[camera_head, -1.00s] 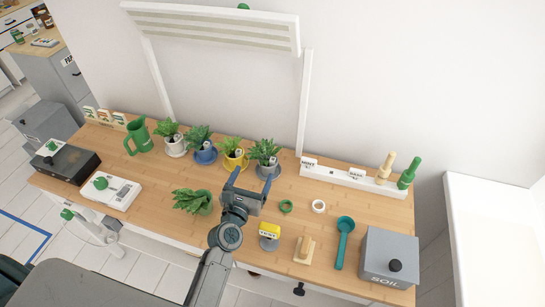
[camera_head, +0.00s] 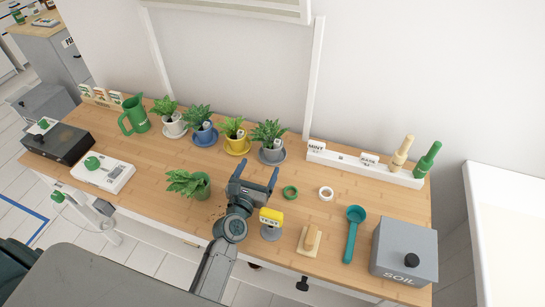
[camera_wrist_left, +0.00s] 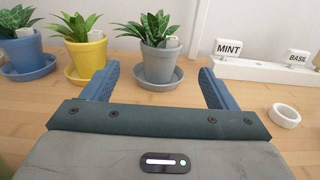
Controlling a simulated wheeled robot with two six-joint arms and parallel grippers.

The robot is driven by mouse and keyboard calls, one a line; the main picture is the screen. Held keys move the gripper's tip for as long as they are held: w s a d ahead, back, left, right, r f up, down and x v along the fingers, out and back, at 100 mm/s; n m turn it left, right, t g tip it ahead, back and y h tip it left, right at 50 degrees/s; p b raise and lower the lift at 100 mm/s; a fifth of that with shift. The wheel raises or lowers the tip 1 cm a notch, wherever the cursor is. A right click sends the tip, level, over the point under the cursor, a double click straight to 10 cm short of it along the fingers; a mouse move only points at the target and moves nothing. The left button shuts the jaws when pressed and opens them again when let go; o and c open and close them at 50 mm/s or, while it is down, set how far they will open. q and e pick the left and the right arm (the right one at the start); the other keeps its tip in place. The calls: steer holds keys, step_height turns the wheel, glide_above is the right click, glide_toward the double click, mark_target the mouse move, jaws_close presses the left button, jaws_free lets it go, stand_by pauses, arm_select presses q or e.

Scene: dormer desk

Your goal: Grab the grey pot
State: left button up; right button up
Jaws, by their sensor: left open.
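The grey pot (camera_head: 272,154) stands upright with a leafy green plant in it on a grey saucer, at the right end of a row of potted plants in the head view. In the left wrist view the grey pot (camera_wrist_left: 159,65) is straight ahead, seen between the fingers and beyond them. My left gripper (camera_head: 252,174) is open and empty, low over the desk on the near side of the pot, apart from it. Its blue fingers (camera_wrist_left: 157,85) also show in the wrist view. My right gripper is not in view.
A yellow pot (camera_head: 236,144) and a blue pot (camera_head: 205,137) stand left of the grey pot. A fallen green pot (camera_head: 200,187) lies left of my gripper. A green ring (camera_head: 290,192) and white ring (camera_head: 326,193) lie to the right. A white rack (camera_head: 340,165) stands behind right.

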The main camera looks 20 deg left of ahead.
mark_target(269, 151)
arm_select(q)
step_height(269, 151, down, 2)
steer(key=shift+b, duration=0.45)
steer(key=w+p, duration=0.1)
steer(key=w, duration=0.3)
steer(key=shift+w+r, duration=0.1)
steer(key=shift+w, duration=0.15)
steer(key=shift+w+d, duration=0.1)
steer(key=shift+w, duration=0.5)
steer(key=w, duration=0.4)
steer(key=shift+w+d+r+p, duration=0.1)
steer(key=shift+d+r+p, duration=0.05)
steer(key=shift+r+p, duration=0.2)
steer(key=shift+w+f, duration=0.1)
steer(key=shift+w, duration=0.35)
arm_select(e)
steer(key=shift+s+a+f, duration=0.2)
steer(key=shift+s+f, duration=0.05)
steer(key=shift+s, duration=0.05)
arm_select(q)
steer(key=c, duration=1)
steer(key=shift+c, duration=0.5)
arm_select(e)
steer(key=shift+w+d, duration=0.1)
